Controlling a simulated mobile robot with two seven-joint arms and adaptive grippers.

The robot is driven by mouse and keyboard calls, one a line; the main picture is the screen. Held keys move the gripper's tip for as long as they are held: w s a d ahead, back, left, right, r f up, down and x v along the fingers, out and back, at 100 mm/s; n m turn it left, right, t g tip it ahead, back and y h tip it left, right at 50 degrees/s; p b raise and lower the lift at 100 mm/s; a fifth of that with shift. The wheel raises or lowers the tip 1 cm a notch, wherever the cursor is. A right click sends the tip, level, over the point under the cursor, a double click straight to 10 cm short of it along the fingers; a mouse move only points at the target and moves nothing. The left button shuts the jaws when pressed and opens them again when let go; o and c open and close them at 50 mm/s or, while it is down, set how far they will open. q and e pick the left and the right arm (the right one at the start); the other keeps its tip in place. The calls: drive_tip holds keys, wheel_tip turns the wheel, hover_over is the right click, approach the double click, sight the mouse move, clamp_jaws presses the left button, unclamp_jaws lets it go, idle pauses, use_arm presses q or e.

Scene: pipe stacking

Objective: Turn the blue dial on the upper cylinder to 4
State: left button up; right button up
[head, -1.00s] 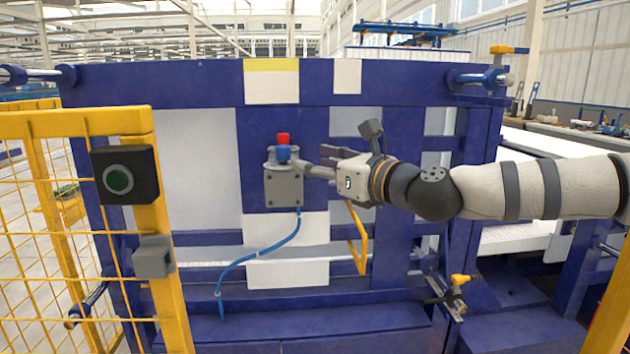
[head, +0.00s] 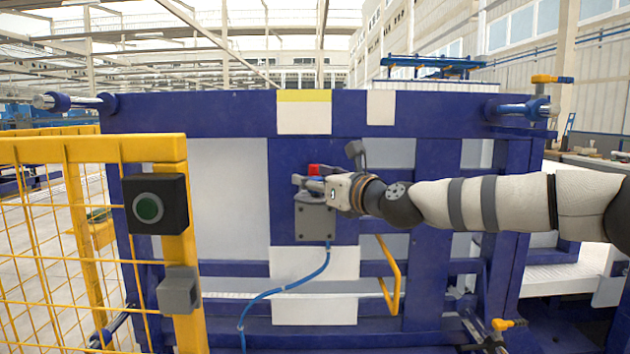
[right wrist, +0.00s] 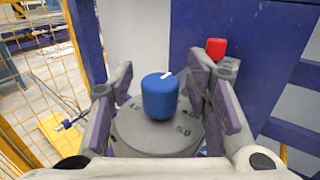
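The blue dial (right wrist: 160,97) stands upright on the round grey top of the upper cylinder (right wrist: 150,138) in the right wrist view. A white mark on the dial points up and to the right. Printed numbers on the grey top include 5.0; others are partly hidden. My right gripper (right wrist: 158,105) is open, with a finger on each side of the dial and a visible gap to both. In the head view my right gripper (head: 306,184) is over the top of the grey housing (head: 315,218) and hides the dial. My left gripper is not in view.
A red knob (right wrist: 215,48) is just behind the dial, close to the right finger. A blue frame (head: 220,112) stands behind. A blue cable (head: 285,287) hangs below the housing.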

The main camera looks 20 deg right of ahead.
clamp_jaws()
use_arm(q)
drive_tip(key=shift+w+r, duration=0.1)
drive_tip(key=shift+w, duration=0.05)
use_arm(e)
drive_tip(key=shift+r+h, duration=0.1)
drive_tip(key=shift+h, duration=0.2)
